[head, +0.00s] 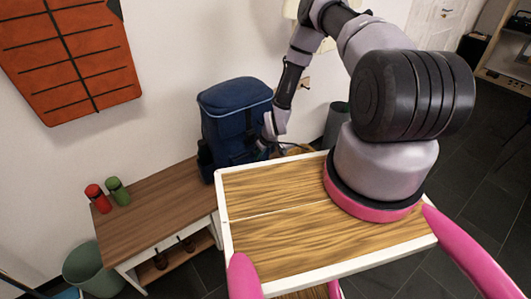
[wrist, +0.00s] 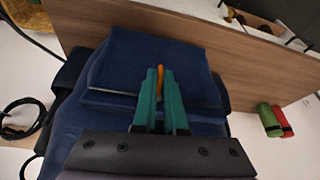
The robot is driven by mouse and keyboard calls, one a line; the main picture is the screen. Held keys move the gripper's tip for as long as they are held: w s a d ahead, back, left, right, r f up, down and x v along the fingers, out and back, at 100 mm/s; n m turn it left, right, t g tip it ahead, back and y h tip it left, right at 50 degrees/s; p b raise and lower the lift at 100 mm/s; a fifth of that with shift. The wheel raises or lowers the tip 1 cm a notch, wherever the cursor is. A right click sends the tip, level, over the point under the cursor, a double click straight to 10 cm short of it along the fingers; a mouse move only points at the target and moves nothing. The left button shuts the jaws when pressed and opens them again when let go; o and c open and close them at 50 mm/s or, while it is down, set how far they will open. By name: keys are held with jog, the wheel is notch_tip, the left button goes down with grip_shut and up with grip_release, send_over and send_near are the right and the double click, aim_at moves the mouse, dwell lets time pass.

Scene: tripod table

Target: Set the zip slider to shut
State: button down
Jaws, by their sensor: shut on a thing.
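A dark blue backpack (head: 228,122) stands upright on the wooden bench against the wall. It also fills the middle of the wrist view (wrist: 150,50). My gripper (head: 268,139) is at the backpack's right front side in the head view. In the wrist view my gripper's teal fingers (wrist: 160,88) are close together over the front of the backpack. A small orange tab (wrist: 160,71), which looks like the zip slider's pull, shows between the fingertips, and the fingers are shut on it. The zip's track is mostly hidden behind the fingers.
An orange panel (head: 70,55) hangs on the wall. A green bin (head: 92,268) stands on the floor at left. Bench top between bottles and backpack is clear.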

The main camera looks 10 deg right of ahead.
jog(key=s+a, duration=0.3)
jog(key=a, duration=0.6)
jog(key=shift+s, duration=0.15)
jog(key=shift+a, duration=0.15)
jog(key=c, duration=1)
grip_release()
jog(key=shift+o, duration=0.2)
jog(key=v, duration=1)
jog(key=shift+s+r, duration=0.15)
jog(key=shift+r, duration=0.2)
